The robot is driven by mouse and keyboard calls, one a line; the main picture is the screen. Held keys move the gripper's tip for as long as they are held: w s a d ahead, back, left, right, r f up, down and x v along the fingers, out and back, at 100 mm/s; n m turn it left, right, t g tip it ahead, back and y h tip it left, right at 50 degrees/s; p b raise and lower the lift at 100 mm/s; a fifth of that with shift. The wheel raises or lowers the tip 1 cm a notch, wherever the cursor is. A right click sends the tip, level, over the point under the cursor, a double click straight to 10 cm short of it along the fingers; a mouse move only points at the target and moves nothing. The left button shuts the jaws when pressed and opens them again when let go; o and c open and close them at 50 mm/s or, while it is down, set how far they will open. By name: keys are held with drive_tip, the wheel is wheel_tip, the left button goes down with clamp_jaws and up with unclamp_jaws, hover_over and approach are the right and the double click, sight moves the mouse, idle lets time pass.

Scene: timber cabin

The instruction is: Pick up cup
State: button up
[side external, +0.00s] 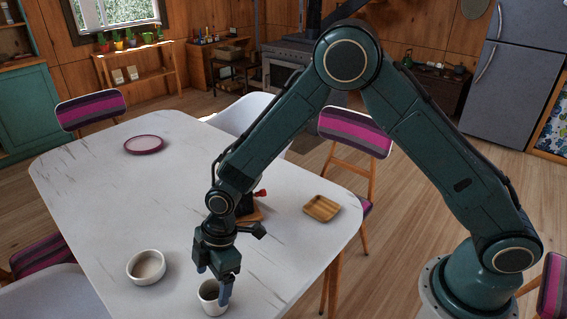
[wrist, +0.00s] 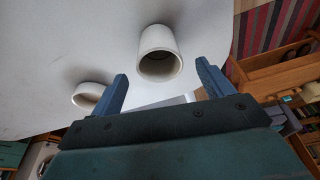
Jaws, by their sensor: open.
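A white cup (side external: 207,297) stands upright near the front edge of the white table (side external: 110,215). My gripper (side external: 213,284) is directly above and at the cup, pointing down, with one finger overlapping the cup's rim in the side view. In the wrist view the cup (wrist: 158,45) lies ahead of and between the two blue fingers of my gripper (wrist: 162,80). The fingers are open with a gap on both sides of the cup. I cannot tell how deep the fingers reach beside it.
A white bowl (side external: 147,267) stands left of the cup and also shows in the wrist view (wrist: 88,95). A wooden tray (side external: 321,208) lies at the table's right, and a maroon plate (side external: 144,145) at the far left. A dark object with a red part (side external: 246,205) stands behind my gripper.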

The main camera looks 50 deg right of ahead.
sight(211, 296)
drive_tip(key=shift+f, duration=0.3)
drive_tip(key=shift+x, duration=2.55)
drive_tip(key=shift+c, duration=0.4)
drive_tip(key=c, duration=1)
